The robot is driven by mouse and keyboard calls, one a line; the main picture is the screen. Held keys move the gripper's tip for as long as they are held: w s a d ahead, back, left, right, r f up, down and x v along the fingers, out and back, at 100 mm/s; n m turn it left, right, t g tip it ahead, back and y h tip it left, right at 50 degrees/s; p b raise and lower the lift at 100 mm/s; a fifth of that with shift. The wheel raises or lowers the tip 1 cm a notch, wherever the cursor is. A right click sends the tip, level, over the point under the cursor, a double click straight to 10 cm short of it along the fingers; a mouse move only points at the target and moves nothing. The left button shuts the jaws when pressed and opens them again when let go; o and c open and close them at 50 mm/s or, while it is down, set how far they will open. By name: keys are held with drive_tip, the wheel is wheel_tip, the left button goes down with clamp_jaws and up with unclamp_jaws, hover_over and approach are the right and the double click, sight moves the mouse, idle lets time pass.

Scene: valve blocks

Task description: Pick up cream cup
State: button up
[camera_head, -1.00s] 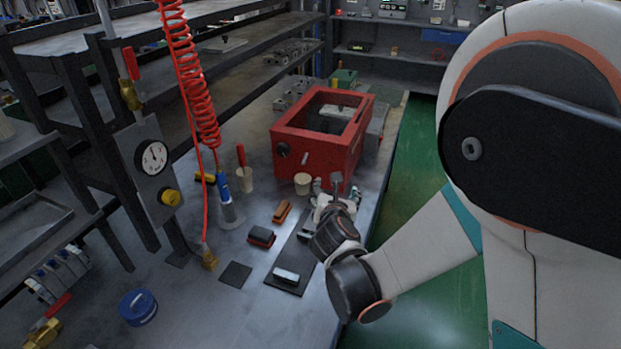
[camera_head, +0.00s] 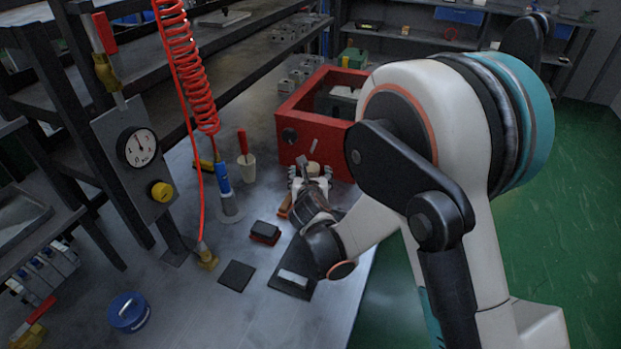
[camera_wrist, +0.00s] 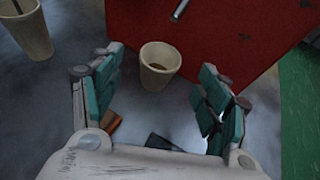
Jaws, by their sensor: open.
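A small cream cup (camera_wrist: 158,66) stands upright on the table close to the red box. In the wrist view it lies ahead of and between my gripper's spread fingers (camera_wrist: 160,72), with gaps on both sides. In the head view my gripper (camera_head: 310,176) is at this cup (camera_head: 312,167) and hides much of it. My gripper is open and empty. A second, taller cream cup (camera_head: 247,169) holds a red-handled tool and stands to the left; it also shows in the wrist view (camera_wrist: 29,30).
The red box (camera_head: 300,133) stands just behind the small cup. A black-topped block (camera_head: 265,231) and a dark mat (camera_head: 290,283) lie in front. A red coiled hose (camera_head: 196,80) hangs at the left.

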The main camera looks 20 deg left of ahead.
sight(310, 170)
drive_tip(key=b+x, duration=0.1)
drive_tip(key=x, duration=0.1)
drive_tip(key=b+x, duration=0.1)
drive_tip(key=x, duration=0.1)
drive_tip(key=shift+w+f, duration=0.2)
drive_tip(key=shift+f, duration=0.15)
drive_tip(key=shift+w+b, duration=0.3)
drive_tip(key=shift+w, duration=0.05)
drive_tip(key=c, duration=1.2)
drive_tip(key=shift+a+r, duration=0.1)
drive_tip(key=shift+r, duration=0.1)
